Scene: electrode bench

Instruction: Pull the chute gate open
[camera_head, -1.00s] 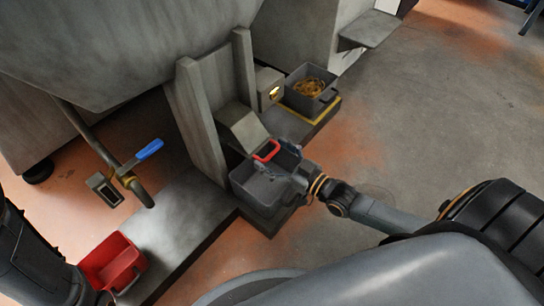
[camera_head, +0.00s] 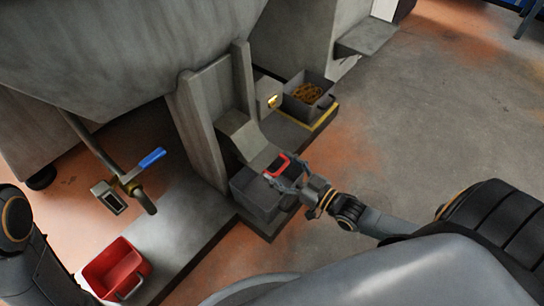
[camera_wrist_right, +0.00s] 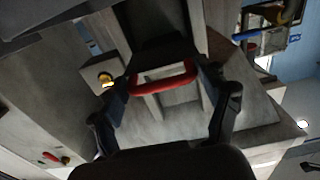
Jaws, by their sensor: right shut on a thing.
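The chute (camera_head: 245,138) juts from the grey frame below the large hopper. The gate's red handle (camera_head: 277,166) shows at the chute's lower end, above a grey bin (camera_head: 256,196). My right gripper (camera_head: 283,173) is shut on this handle. In the right wrist view, the red handle (camera_wrist_right: 162,77) lies across between the fingertips of the right gripper (camera_wrist_right: 161,84), with a dark plate behind it. How far the gate stands open is hard to tell. My left arm shows at the left edge; its gripper is out of view.
A red bin (camera_head: 118,268) sits on the low grey plinth. A blue-handled valve (camera_head: 150,159) on a pipe stands above it. Another grey bin (camera_head: 322,79) holding brown pieces stands farther back on a yellow-edged platform. The floor to the right is open.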

